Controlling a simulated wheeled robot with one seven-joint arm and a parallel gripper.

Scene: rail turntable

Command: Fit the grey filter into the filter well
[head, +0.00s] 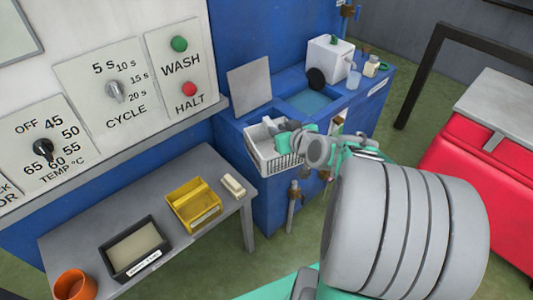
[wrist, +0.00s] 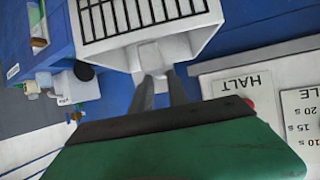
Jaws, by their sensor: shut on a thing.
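The grey filter (head: 257,150) looks like a pale, box-shaped basket with slotted sides. In the wrist view the filter (wrist: 205,32) shows a dark grid across its top and a stubby handle towards me. My gripper (head: 297,146) is shut on that handle; in the wrist view my gripper's two dark fingers (wrist: 162,82) close on it. The filter is at the near edge of the blue counter, in front of a raised grey flap (head: 250,86). I cannot tell whether it touches the counter. The filter well is not clearly seen; the filter and my arm may cover it.
A blue-grey basin (head: 308,101) lies behind the filter. A white box (head: 330,62) and small containers stand at the counter's far end. A grey table (head: 95,215) holds a yellow bin (head: 193,204), a black tray (head: 112,262) and an orange cup (head: 75,286). A red cabinet (head: 480,195) is right.

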